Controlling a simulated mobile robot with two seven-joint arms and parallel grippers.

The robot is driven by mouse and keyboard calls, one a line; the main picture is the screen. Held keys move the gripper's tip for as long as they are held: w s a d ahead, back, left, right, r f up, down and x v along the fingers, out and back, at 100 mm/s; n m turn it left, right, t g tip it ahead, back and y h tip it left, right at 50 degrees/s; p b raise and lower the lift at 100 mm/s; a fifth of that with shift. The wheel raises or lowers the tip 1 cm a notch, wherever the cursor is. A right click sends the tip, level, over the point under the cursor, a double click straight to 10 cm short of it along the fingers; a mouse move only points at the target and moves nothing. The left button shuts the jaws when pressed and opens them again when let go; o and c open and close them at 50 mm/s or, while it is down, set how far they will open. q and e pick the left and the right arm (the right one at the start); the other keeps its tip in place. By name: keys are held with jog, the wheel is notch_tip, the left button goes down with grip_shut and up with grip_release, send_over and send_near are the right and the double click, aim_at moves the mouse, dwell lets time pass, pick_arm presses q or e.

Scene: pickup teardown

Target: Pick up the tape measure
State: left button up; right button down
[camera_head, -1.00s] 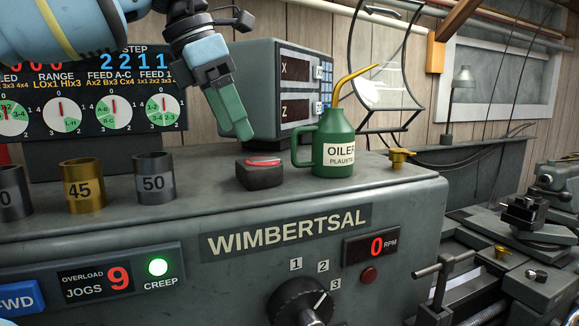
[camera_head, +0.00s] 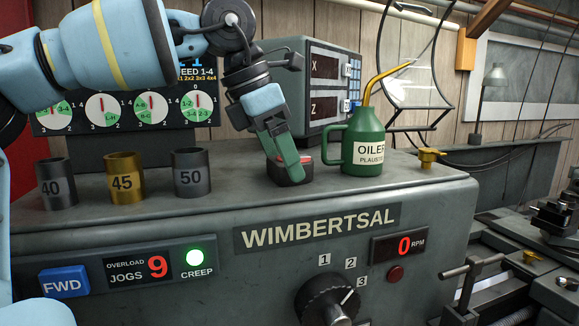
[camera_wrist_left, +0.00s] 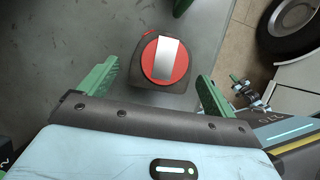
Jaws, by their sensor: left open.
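The tape measure (camera_head: 292,174) is a small dark block with a red top, on the grey machine top left of the green oiler can. In the left wrist view the tape measure (camera_wrist_left: 163,61) shows a red disc with a pale strip, ahead of and between the two green fingers. My left gripper (camera_head: 290,170) points down at the tape measure, its fingers partly covering it in the head view. In the left wrist view my left gripper (camera_wrist_left: 158,82) is open, with a finger on each side and nothing held. My right gripper is not in view.
The green oiler can (camera_head: 363,150) stands close to the right of the tape measure. Collars marked 40 (camera_head: 56,185), 45 (camera_head: 126,180) and 50 (camera_head: 191,174) stand to the left. A readout box (camera_head: 322,95) is behind. A brass fitting (camera_head: 430,158) sits at the right.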

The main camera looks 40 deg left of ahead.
aim_at(281, 160)
pick_arm(q)
jog(key=shift+w+f, duration=0.15)
jog(key=shift+f, duration=0.3)
jog(key=c, duration=1.2)
jog(key=shift+r, duration=0.1)
jog(key=shift+c, duration=0.2)
notch_tip(281, 160, up, 10)
